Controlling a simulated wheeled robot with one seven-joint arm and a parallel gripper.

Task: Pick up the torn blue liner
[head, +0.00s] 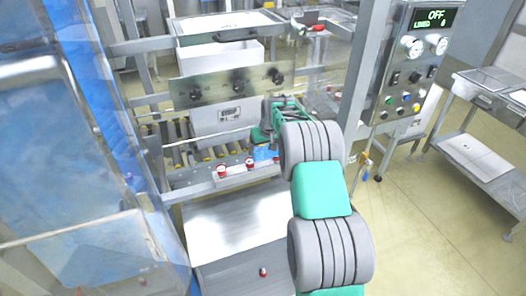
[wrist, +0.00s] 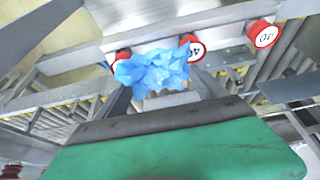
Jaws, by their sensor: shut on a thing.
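The torn blue liner (wrist: 155,70) is a crumpled light-blue piece in the wrist view, between my gripper's fingertips. It shows as a small blue patch in the head view (head: 264,153), beside my gripper and above the metal ledge. My gripper (wrist: 158,92) is shut on the liner. In the head view my gripper (head: 262,143) is at the front of the roller conveyor, partly hidden by my arm. The liner covers part of a red-rimmed round knob behind it in the wrist view.
Red-and-white knobs (head: 221,171) sit along the ledge (head: 245,176) close to my gripper. Rollers (head: 190,156) and a metal frame surround it. A control panel (head: 412,60) reading OFF stands right. Clear blue-edged sheeting (head: 85,150) fills the left. Open floor (head: 420,220) lies right.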

